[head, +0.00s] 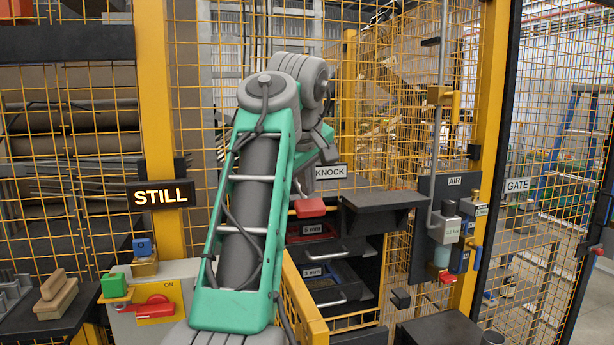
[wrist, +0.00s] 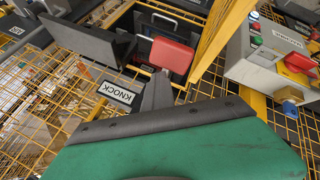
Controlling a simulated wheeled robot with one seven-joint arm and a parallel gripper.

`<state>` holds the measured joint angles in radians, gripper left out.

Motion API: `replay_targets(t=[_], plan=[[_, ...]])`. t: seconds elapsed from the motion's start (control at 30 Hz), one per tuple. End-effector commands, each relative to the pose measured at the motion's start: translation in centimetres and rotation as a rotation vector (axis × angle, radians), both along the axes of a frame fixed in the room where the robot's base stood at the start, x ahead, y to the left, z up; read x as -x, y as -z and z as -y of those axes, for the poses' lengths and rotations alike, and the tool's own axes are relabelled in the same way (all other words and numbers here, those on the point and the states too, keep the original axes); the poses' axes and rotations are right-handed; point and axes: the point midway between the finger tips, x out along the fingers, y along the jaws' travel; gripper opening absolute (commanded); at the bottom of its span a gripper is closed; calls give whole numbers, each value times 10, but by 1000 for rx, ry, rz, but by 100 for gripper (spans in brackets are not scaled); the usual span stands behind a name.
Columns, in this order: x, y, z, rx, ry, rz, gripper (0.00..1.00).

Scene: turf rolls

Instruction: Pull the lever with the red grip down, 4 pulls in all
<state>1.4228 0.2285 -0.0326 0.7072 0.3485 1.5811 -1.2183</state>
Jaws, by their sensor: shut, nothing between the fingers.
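The red grip (head: 310,207) of the lever stands just below the KNOCK sign (head: 331,171), in front of the drawer unit. In the wrist view the red grip (wrist: 172,57) is a broad red block at the upper middle. My gripper (head: 307,188) is shut and empty, close above the grip in the head view. In the wrist view its dark grey end (wrist: 158,88) overlaps the grip's lower edge; I cannot tell whether they touch. The lever's arm is mostly hidden. A lit sign (head: 160,195) reads STILL.
A grey control box (head: 180,325) with a red switch (head: 155,307) stands at left. A yellow mesh guard (head: 303,305) rises in front. An AIR panel (head: 428,250) stands farther right.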

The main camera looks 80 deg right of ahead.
Motion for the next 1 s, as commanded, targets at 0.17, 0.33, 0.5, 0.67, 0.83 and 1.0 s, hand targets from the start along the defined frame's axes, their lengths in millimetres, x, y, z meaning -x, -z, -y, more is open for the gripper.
replay_targets(t=[0.17,0.33,0.5,0.67,0.83,1.0], plan=[[1,4,-2,-7,2,1,0],[1,6,-2,-7,1,2,0],[0,6,-2,-6,0,0,0],[0,6,-1,-5,-1,1,0],[0,6,-1,-5,-2,0,0],[-1,-1,0,-4,-1,0,0]])
